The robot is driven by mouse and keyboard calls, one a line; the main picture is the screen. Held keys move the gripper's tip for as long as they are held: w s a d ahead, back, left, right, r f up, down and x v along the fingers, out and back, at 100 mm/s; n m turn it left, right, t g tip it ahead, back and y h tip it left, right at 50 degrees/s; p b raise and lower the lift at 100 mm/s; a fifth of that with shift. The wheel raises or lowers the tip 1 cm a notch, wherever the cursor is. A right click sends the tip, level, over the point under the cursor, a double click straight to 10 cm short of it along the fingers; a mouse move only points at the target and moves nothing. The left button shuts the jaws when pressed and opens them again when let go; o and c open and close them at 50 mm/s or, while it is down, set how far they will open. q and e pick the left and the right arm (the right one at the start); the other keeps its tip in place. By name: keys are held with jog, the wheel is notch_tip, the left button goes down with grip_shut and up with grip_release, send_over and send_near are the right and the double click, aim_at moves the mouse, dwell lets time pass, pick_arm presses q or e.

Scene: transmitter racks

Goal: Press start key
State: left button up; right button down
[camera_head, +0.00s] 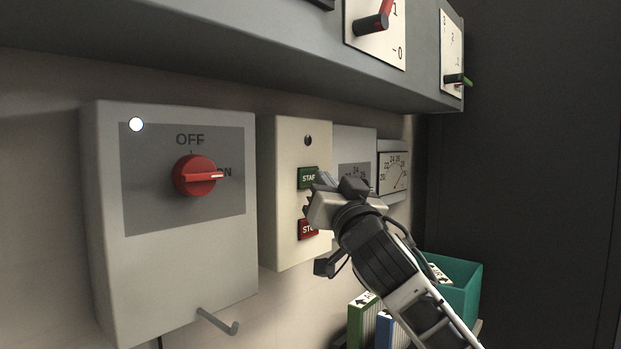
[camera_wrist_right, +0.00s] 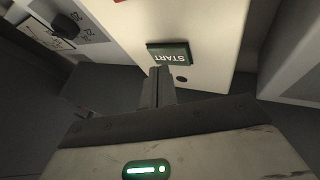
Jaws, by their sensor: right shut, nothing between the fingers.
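The green START key (camera_head: 307,177) is on the front of a cream control box (camera_head: 287,245), above a red STOP key (camera_head: 307,229). My right gripper (camera_head: 320,181) is shut and empty, with its tips right beside the START key and partly covering its label. In the right wrist view the START key (camera_wrist_right: 169,53) appears upside down, just beyond the shut fingertips (camera_wrist_right: 160,72). I cannot tell whether the tips touch the key. My left gripper is not in view.
A grey box with a red rotary switch (camera_head: 195,176) pointing to ON is at the left. A gauge (camera_head: 393,173) is behind my right gripper. A grey cabinet overhangs above. A teal bin (camera_head: 462,290) and binders (camera_head: 362,318) stand below.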

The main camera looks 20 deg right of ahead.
jog(key=shift+w+a, duration=0.1)
jog(key=shift+w, duration=0.05)
jog(key=shift+w+a, duration=0.2)
jog(key=shift+w, duration=0.2)
dwell(0.7)
jog(key=shift+s, duration=0.15)
jog(key=shift+s+d, duration=0.4)
jog(key=shift+s, duration=0.2)
jog(key=s+d, duration=0.1)
jog(key=s, duration=0.2)
jog(key=s+d, duration=0.1)
jog(key=shift+s+d, duration=0.15)
jog(key=shift+d, duration=0.15)
dwell(0.3)
dwell(0.6)
